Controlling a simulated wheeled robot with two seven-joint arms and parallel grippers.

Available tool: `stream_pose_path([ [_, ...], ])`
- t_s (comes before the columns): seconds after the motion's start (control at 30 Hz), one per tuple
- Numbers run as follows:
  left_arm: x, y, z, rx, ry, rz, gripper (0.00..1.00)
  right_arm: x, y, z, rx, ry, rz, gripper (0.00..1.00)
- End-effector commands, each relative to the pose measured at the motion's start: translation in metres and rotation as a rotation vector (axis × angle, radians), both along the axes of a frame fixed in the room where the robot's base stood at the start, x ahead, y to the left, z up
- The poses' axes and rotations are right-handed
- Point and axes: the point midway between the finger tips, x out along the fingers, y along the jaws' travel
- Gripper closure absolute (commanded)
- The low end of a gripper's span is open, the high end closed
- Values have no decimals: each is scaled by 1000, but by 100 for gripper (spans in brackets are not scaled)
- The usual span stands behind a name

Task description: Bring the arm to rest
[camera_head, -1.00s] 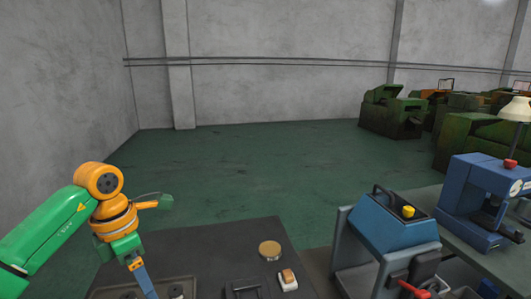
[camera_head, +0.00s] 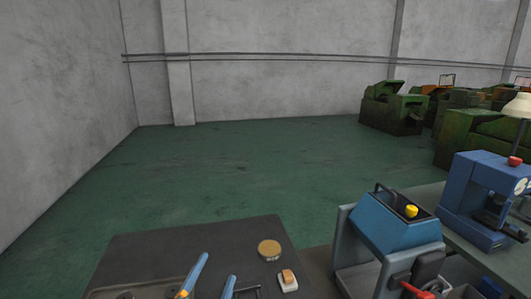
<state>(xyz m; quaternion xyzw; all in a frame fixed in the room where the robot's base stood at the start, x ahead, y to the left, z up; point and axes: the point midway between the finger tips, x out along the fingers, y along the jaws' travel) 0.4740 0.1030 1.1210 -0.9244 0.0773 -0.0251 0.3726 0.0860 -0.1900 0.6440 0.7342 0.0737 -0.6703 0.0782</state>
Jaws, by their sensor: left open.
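My left gripper (camera_head: 216,269) shows only as two blue fingers at the bottom edge of the head view, over the dark work table (camera_head: 150,252). The fingers stand apart with a clear gap, and I see nothing held between them. The rest of my left arm is out of the picture. My right gripper is not in view.
A round tan-topped tin (camera_head: 269,249) and a small white block with an orange top (camera_head: 288,281) lie on the table, right of the fingers. A blue machine (camera_head: 398,230) and a blue press (camera_head: 482,205) stand at right. Green floor (camera_head: 240,175) beyond is open.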

Motion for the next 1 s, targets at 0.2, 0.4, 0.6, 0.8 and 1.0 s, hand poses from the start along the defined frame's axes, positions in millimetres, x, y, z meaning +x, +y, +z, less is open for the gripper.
stream_pose_path([
  [0.2, -87, 52, -129, -270, 624, 275, 17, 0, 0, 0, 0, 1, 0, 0],
  [0.4, -174, 63, -185, -377, 1001, 415, 17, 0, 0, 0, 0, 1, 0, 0],
  [0.6, -246, 63, -222, -428, 1282, 509, 17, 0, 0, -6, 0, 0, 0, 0],
  [0.8, -241, 62, -312, -410, 1317, 514, 17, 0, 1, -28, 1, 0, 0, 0],
  [1.0, -261, 63, -417, -388, 1365, 521, 17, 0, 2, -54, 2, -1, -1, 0],
])
